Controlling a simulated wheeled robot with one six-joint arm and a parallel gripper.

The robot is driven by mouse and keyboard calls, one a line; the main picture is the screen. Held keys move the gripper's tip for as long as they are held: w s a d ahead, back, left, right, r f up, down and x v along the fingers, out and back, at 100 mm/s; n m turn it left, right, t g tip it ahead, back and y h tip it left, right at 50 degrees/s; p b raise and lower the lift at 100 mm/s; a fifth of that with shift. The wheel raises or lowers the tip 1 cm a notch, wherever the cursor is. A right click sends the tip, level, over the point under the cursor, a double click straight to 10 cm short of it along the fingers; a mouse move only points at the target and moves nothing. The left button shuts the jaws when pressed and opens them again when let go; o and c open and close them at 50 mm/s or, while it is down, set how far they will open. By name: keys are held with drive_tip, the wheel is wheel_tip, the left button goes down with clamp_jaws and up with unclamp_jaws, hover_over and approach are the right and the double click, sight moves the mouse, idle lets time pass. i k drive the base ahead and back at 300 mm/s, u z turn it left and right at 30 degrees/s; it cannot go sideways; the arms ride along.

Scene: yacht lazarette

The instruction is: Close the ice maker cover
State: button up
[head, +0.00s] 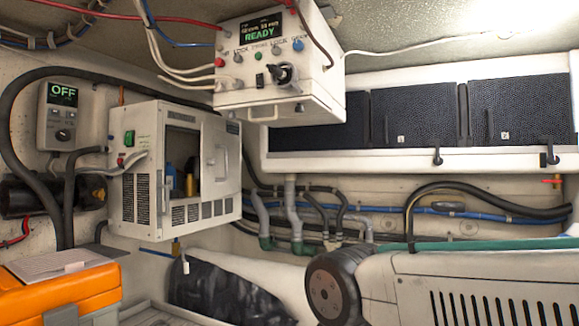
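A white vented cabinet (130,207) hangs on the left wall and looks most like the ice maker, though I can read no label that says so. Its front has a dark opening (182,140) with a blue item and a yellowish item inside. A pale cover panel (216,160) with a handle is at the right of the opening and leaves it uncovered. Whether this panel slides or swings I cannot tell. My gripper is not in view.
A control box (235,100) reading READY hangs above, and a unit reading OFF (60,118) is at left. Hoses cross the back wall. An orange case (75,290), a black bag (228,295) and a slotted pale housing (470,290) fill the foreground.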

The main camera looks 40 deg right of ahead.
sight(230, 164)
drive_tip(key=z, duration=0.3)
drive_tip(key=k, duration=0.6)
drive_tip(key=u, duration=0.15)
drive_tip(key=i, duration=1.35)
drive_tip(key=z, duration=0.55)
